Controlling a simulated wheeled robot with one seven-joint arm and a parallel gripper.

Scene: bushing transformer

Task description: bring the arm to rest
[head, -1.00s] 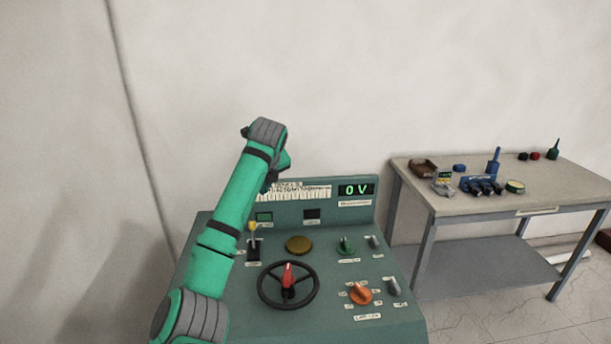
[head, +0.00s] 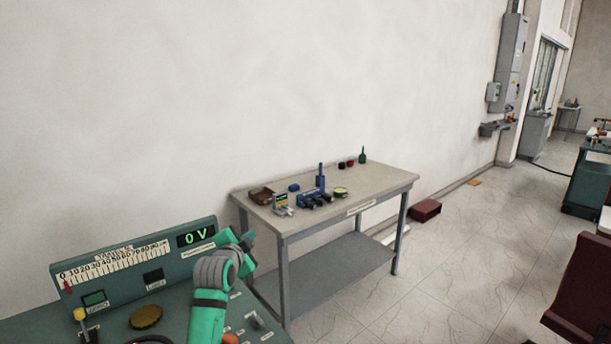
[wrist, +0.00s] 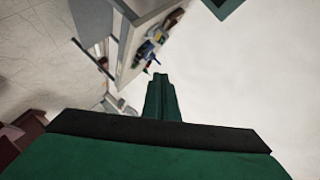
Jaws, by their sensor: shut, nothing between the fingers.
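My arm (head: 208,315) is green with grey joint covers. It rises at the bottom of the head view, in front of the right part of the green control desk (head: 60,327), and bends at a grey joint below the lit display. My gripper (wrist: 160,80) shows in the wrist view as two green fingers pressed together, with nothing between them. The wrist view looks past it to a tilted table and pale wall. In the head view the display (head: 196,237) reads 0 V. The arm hides part of the desk's right side and its knobs.
A grey worktable (head: 345,198) with tools, small containers and bottles stands right of the desk. A dark red box (head: 425,210) lies on the floor beyond it. A dark red chair (head: 580,290) is at the far right. The floor between is largely clear.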

